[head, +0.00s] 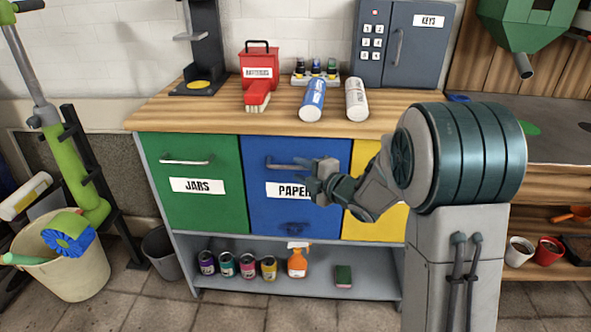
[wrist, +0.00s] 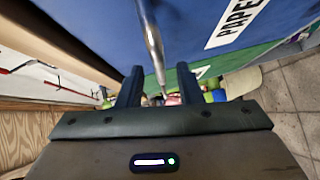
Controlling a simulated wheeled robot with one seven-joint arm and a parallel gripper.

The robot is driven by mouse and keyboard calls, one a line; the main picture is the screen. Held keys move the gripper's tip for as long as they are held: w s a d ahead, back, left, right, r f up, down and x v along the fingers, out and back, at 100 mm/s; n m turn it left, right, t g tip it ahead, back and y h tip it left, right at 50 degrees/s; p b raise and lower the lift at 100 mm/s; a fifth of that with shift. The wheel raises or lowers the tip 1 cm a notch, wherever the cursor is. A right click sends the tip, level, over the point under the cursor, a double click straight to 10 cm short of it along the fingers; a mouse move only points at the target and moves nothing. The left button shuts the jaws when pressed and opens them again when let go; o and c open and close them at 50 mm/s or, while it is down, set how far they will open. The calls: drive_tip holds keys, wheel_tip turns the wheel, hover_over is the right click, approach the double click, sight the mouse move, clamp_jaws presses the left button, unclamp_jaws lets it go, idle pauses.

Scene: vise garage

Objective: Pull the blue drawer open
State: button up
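The blue drawer (head: 262,205) with a PAPER label (head: 288,190) is shut, flush between the green and yellow fronts. Its metal bar handle (head: 285,164) runs across the upper front, its right end hidden behind my gripper (head: 318,171). In the wrist view, the blue front (wrist: 190,30) fills the top, and the handle (wrist: 152,42) runs down toward the gap between the two dark fingers of my gripper (wrist: 158,75). The fingers are apart, with space on both sides of the bar. I cannot tell whether either finger touches it.
A green JARS drawer (head: 195,205) is at left, a yellow one (head: 372,222) at right behind my arm. The wooden top (head: 220,115) holds a red box (head: 259,68), bottles (head: 313,100) and a KEYS safe (head: 405,45). Cans (head: 228,264) stand on the shelf below.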

drive_tip(key=shift+x, duration=1.45)
clamp_jaws()
